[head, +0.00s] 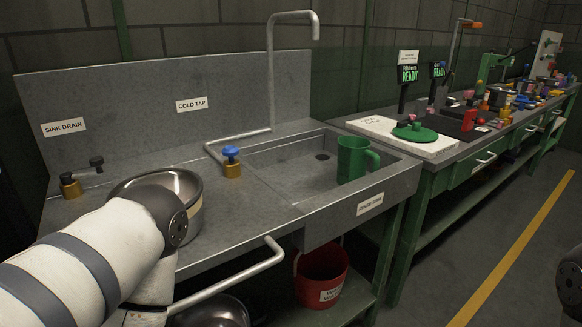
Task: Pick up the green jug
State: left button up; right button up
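The green jug (352,160) stands upright in the right part of the grey sink basin (290,178), its handle pointing right. My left arm comes in from the left and covers part of a metal pot on the counter. My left gripper is not visible; the arm runs down out of the bottom of the picture. Of my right arm only a dark piece shows at the right edge, and its gripper is not visible. No gripper is seen near the jug.
A metal pot (187,190) stands on the counter beside my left arm. A tall tap (271,75) rises behind the sink, with a blue-topped valve (231,160) left of the basin. A front rail (235,272) and a red bucket (322,274) are below. A cluttered bench extends right.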

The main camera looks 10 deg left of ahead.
aim_at(354, 153)
jog(key=u, duration=1.3)
jog(key=z, duration=1.3)
jog(key=i+l+u, duration=0.25)
jog(key=l+u, duration=0.15)
jog(key=l, duration=0.15)
jog(key=i+l+u, duration=0.2)
jog(key=l+u, duration=0.25)
jog(key=l, duration=0.15)
jog(key=i+l+u, duration=0.1)
jog(key=l+u, duration=0.3)
jog(key=l, duration=0.25)
jog(key=l+u, duration=0.4)
jog(key=l, duration=0.25)
jog(key=k+l+u, duration=0.15)
jog(key=l+u, duration=0.25)
jog(key=l, duration=0.25)
